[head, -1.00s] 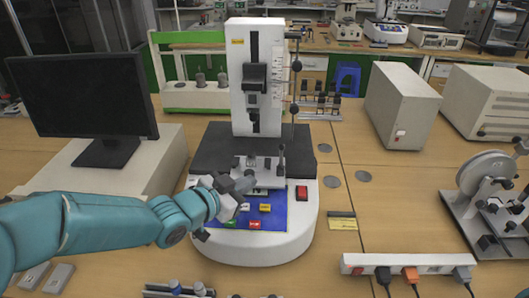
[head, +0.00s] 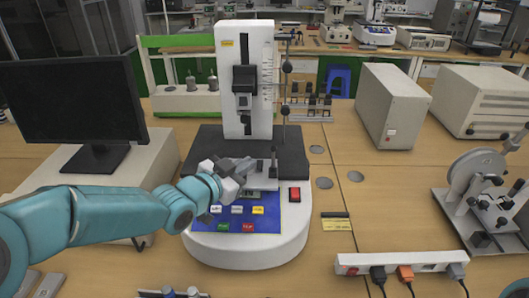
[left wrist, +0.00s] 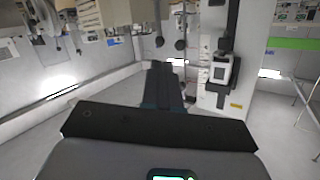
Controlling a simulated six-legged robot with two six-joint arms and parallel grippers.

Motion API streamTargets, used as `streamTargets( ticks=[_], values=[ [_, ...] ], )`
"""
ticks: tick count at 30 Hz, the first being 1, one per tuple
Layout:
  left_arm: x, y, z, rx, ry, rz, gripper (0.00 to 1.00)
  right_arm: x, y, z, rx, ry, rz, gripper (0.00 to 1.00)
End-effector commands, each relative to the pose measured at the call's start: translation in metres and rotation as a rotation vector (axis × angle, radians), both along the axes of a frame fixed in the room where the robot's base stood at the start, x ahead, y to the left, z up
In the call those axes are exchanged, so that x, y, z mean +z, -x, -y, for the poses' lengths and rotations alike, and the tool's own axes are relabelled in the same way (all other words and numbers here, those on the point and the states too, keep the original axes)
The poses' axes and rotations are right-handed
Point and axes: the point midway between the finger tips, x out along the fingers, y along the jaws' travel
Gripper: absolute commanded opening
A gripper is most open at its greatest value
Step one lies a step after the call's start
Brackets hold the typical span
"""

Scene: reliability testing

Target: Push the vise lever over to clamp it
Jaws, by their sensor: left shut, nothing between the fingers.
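The white test stand (head: 229,45) stands on the bench with a dark plate (head: 292,160) and a blue button panel. A small grey vise sits at the front of the plate, mostly hidden behind my left gripper. A short upright piece that looks like its lever (head: 274,158) shows at the vise's right side. My left gripper (head: 243,165) is shut and empty, just left of that piece and over the vise. I cannot tell whether it touches. In the left wrist view, its dark closed fingers (left wrist: 165,85) point ahead, with the stand's black-and-white carriage (left wrist: 219,72) to their right. My right gripper is out of view.
A monitor (head: 70,105) stands at the left. A power strip (head: 400,262) with plugs lies at the front right, and a wheeled grey device (head: 480,185) stands at the right. The bench between the stand and that device is mostly clear.

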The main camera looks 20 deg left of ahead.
Motion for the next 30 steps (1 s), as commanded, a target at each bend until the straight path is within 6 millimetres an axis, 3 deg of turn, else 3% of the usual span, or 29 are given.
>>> streamTargets(
  ticks=[6,12,30],
  values=[
    [-0.008,-0.044,0.015,-0.002,0.0,-0.002,0.0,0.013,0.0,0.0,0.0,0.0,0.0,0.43],
    [-0.012,-0.07,0.023,0.0,-0.001,0.0,0.0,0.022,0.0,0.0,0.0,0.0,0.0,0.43],
    [-0.016,-0.079,0.025,0.001,-0.005,0.0,0.0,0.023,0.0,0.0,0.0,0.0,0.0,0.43]
  ],
)
